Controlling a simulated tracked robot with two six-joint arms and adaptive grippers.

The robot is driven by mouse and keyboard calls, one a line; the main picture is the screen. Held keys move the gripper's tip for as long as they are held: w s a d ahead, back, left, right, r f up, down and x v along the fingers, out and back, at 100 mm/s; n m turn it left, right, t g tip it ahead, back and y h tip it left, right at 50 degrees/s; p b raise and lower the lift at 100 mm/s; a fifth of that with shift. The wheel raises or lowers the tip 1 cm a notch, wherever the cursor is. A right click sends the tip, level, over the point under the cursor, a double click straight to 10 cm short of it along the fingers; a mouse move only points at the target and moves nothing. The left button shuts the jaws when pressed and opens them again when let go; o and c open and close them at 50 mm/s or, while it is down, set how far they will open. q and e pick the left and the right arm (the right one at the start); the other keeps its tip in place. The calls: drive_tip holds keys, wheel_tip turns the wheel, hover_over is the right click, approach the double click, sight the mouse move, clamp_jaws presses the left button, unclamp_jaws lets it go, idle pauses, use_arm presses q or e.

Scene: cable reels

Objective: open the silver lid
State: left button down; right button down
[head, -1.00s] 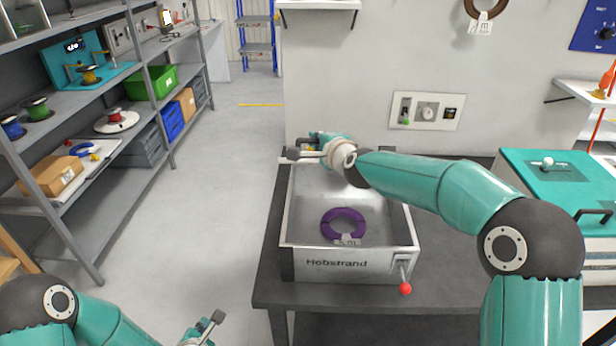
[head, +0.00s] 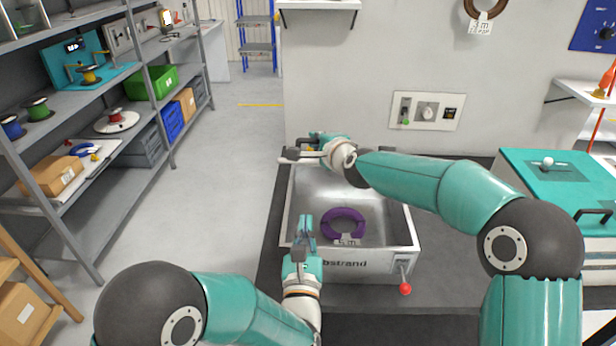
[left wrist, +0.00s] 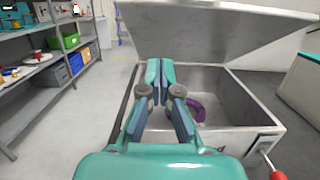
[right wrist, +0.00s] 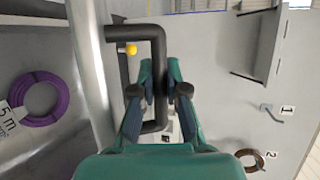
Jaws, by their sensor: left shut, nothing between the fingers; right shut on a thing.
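The silver lid (left wrist: 215,32) is raised and tilted above the back of the open silver box (head: 378,262); its underside shows in the left wrist view. My right gripper (head: 298,155) is at the box's far left and is shut on the black lid handle (right wrist: 140,32), which shows between its fingers in the right wrist view. My left gripper (head: 304,220) is shut and empty over the box's front left part. It points into the box from the front. A purple cable coil (head: 343,222) with a white tag lies inside the box.
A lever with a red knob (head: 405,288) sticks out at the box's front right. The dark table (head: 450,240) has free room right of the box. A teal-topped chest (head: 530,170) stands farther right. Shelves (head: 110,180) line the left side, with open floor between.

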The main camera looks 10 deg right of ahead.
use_arm(q)
drive_tip(key=r+x, duration=0.2)
drive_tip(key=x, duration=0.9)
drive_tip(key=shift+r, duration=0.35)
drive_tip(key=shift+a, duration=0.1)
